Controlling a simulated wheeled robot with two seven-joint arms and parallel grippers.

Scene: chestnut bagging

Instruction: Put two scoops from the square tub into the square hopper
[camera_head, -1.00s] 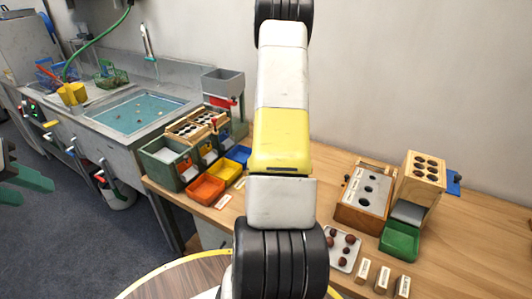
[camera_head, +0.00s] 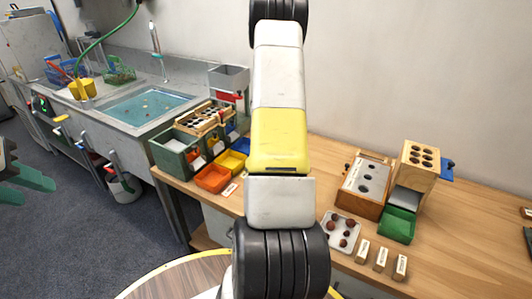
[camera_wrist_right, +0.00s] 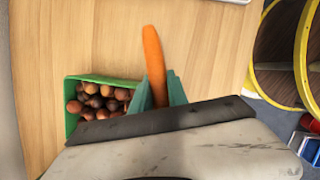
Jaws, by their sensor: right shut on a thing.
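My right gripper (camera_wrist_right: 160,92) is shut on a long orange handle (camera_wrist_right: 154,50) in the right wrist view. The handle sticks out past the green fingertips. No scoop bowl shows, and the gripper body hides what lies below. A green square-cornered tub (camera_wrist_right: 72,124) full of brown chestnuts (camera_wrist_right: 97,98) stands just left of this gripper on the wooden table. In the head view a grey square hopper (camera_head: 229,78) stands at the back of the bench, left of my right arm. My left gripper (camera_head: 32,182) shows at the left edge, empty, its green fingers apart.
Orange (camera_head: 213,179) and yellow (camera_head: 232,161) bins stand at the bench front. A wooden block with holes (camera_head: 418,165), a green tray (camera_head: 399,226) and a plate of chestnuts (camera_head: 341,235) are on the right. The sink (camera_head: 148,107) is at the left. My right arm hides the middle.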

